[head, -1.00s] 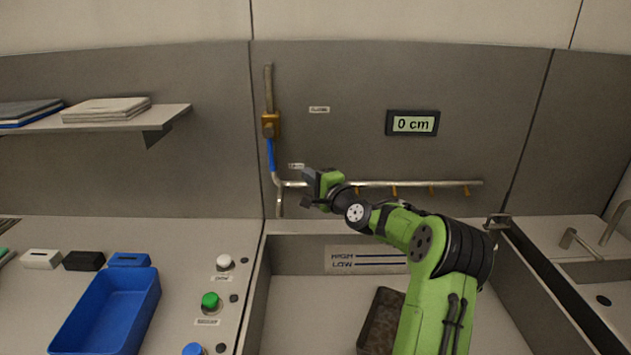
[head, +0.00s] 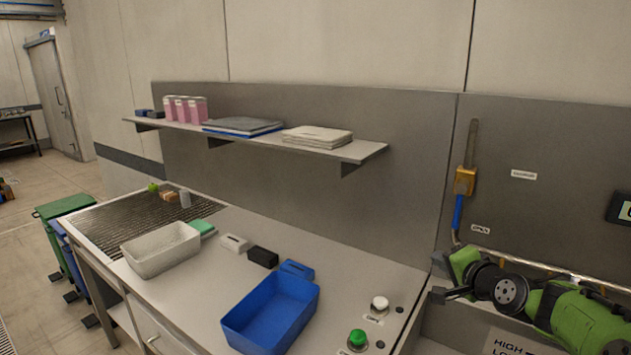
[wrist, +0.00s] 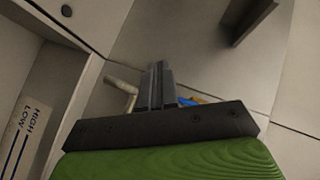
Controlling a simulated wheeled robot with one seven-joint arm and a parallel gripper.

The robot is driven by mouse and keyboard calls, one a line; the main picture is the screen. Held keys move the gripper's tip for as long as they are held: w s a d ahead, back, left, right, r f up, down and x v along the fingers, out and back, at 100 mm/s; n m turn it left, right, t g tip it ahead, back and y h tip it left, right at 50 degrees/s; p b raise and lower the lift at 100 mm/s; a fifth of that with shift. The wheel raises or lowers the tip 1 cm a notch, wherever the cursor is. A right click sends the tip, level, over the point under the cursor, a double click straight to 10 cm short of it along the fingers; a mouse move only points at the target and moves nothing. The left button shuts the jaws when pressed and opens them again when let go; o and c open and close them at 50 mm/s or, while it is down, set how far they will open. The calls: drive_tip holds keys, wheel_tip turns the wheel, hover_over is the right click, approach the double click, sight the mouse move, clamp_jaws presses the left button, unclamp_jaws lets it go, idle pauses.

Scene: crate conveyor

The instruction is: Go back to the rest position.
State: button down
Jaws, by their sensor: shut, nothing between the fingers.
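My gripper (head: 438,292) is at the right edge of the worktop in the head view, below the wall valve. Its two dark fingers are closed together in the wrist view (wrist: 158,85), with nothing between them. The green arm reaches in from the lower right, over the sink basin. The valve (head: 465,181) has an orange-brown body on a pipe, with a blue handle (head: 458,212) pointing down. My gripper appears apart from it.
A blue bin (head: 272,312) stands on the worktop, left of white (head: 380,303) and green (head: 358,338) push buttons. A white basket (head: 160,250) stands farther left. A shelf (head: 365,151) overhangs the worktop. A HIGH/LOW label (wrist: 22,137) marks the basin wall.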

drive_tip(key=s+a+n+g+h, duration=0.1)
drive_tip(key=s+a+n+g, duration=0.55)
drive_tip(key=s+a, duration=0.8)
drive_tip(key=s+f+n+g+h+p, duration=0.1)
drive_tip(key=s+n, duration=0.4)
drive_tip(key=s, duration=1.6)
drive_tip(key=shift+s+a+f+g, duration=0.15)
drive_tip(key=shift+a+f+g, duration=0.15)
drive_tip(key=shift+f+g, duration=0.25)
